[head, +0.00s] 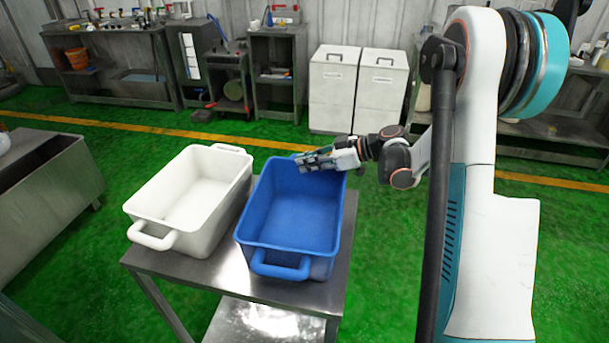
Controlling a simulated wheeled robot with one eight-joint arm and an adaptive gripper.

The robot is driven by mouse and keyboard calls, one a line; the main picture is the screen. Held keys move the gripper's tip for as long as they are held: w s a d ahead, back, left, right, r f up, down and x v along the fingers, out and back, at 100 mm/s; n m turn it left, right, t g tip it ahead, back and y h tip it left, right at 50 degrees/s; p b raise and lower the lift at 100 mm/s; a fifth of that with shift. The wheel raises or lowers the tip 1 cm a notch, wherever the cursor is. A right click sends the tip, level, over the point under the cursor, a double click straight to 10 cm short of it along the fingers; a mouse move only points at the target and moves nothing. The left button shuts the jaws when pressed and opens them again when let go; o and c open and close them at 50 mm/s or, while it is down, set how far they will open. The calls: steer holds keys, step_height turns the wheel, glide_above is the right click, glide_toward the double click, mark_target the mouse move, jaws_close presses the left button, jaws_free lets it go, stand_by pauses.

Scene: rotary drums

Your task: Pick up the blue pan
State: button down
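The blue pan (292,217) is a deep, empty rectangular tub with a loop handle (281,266) at its near end. It stands upright on a metal table (232,272). My gripper (304,162) is at the pan's far end, over or beside the far rim. Its fingers point left. The far handle is hidden, and I cannot tell whether the fingers touch the pan or are closed on anything.
A white pan (193,200) stands on the same table, close to the blue pan's left side. A metal bench (45,207) is at the left. Two white cabinets (357,88) and workbenches line the back wall. Green floor lies clear between.

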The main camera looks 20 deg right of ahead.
step_height(320, 180, up, 19)
steer(key=p, duration=0.6)
steer(key=shift+r, duration=0.2)
